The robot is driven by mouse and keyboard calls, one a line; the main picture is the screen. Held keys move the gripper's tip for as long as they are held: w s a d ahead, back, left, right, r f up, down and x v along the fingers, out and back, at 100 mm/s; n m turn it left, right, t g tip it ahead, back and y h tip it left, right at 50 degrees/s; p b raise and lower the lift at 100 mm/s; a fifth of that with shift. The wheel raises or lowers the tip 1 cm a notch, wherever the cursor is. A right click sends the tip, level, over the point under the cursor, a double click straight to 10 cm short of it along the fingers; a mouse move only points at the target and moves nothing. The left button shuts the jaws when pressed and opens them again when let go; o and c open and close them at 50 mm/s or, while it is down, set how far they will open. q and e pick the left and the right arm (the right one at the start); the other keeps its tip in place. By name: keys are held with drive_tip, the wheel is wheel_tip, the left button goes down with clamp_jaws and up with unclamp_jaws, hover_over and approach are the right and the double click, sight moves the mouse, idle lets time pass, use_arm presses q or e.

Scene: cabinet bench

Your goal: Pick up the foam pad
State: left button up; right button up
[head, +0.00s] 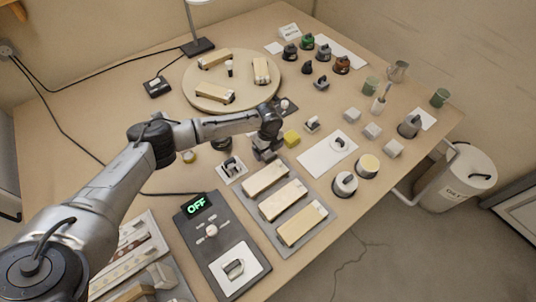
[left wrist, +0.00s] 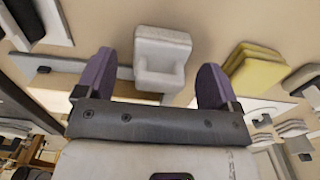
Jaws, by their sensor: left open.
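A yellow, soft-looking layered block (head: 291,139) rests on the bench, just right of my left gripper (head: 264,154). In the left wrist view the yellow block (left wrist: 254,68) lies to the right of the fingers. A pale grey-white block with a notched front (left wrist: 162,57) shows between the two purple fingers of my left gripper (left wrist: 158,80). I cannot tell for sure which of the two is the foam pad. My left gripper is open, pointing down low over the bench; no contact with either block is clear. In the head view the arm hides what lies directly beneath it. My right gripper is not in view.
A grey tray with wooden blocks (head: 253,204) lies just in front of the gripper. A white plate with a small fitting (head: 224,177) is to its left. A round board (head: 196,97) stands behind. A control box reading OFF (head: 221,262) is near the front edge.

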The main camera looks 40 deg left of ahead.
use_arm(q)
drive_tip(key=shift+f, duration=0.55)
drive_tip(key=shift+c, duration=0.2)
drive_tip(key=c, duration=1)
drive_tip(key=shift+o, duration=0.2)
wheel_tip(320, 180, up, 5)
drive_tip(key=shift+f+p, duration=0.1)
drive_tip(key=shift+p, duration=0.85)
drive_tip(key=s+d+r+p, duration=0.1)
drive_tip(key=d+r+p, duration=0.1)
drive_tip(key=d+r, duration=0.4)
drive_tip(key=d, duration=0.5)
drive_tip(key=shift+s+d+r+p, duration=0.15)
drive_tip(key=shift+s+d+p, duration=0.1)
drive_tip(key=shift+s+p, duration=0.1)
